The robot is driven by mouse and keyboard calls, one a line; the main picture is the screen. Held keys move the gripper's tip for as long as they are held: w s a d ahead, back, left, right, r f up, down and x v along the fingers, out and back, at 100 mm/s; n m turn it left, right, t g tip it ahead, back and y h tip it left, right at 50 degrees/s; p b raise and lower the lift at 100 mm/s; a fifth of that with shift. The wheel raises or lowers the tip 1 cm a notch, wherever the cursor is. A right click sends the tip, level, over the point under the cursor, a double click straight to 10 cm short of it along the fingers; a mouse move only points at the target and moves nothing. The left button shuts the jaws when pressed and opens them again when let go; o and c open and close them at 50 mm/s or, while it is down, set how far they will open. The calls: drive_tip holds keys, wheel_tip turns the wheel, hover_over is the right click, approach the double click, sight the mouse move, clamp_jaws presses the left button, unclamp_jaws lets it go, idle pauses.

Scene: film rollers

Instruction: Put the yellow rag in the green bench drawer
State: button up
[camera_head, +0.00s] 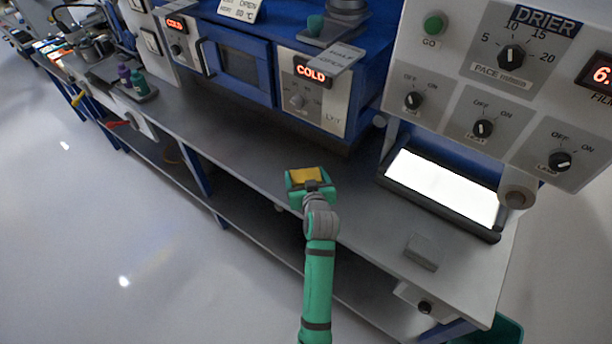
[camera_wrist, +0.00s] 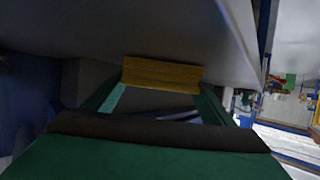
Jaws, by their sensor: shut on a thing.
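The yellow rag (camera_head: 304,175) is a small folded block between the green fingers of my gripper (camera_head: 308,182). In the wrist view the rag (camera_wrist: 162,74) spans the gap between the fingertips, and my gripper (camera_wrist: 160,92) is shut on it. In the head view, the gripper and rag appear over the front part of the grey bench, in front of the blue ovens; their height above it is hard to tell. I cannot make out a green drawer. A drawer-like front with a dark knob (camera_head: 425,306) shows under the bench's right end.
The grey bench (camera_head: 240,130) is clear left of my gripper. To the right are a lit white panel (camera_head: 445,187), a small grey block (camera_head: 422,251) and the overhanging drier panel (camera_head: 490,90). A red handle (camera_head: 117,124) projects at the left front. A green container (camera_head: 505,332) stands lower right.

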drive_tip(key=shift+f, duration=0.15)
drive_tip(key=o, duration=1)
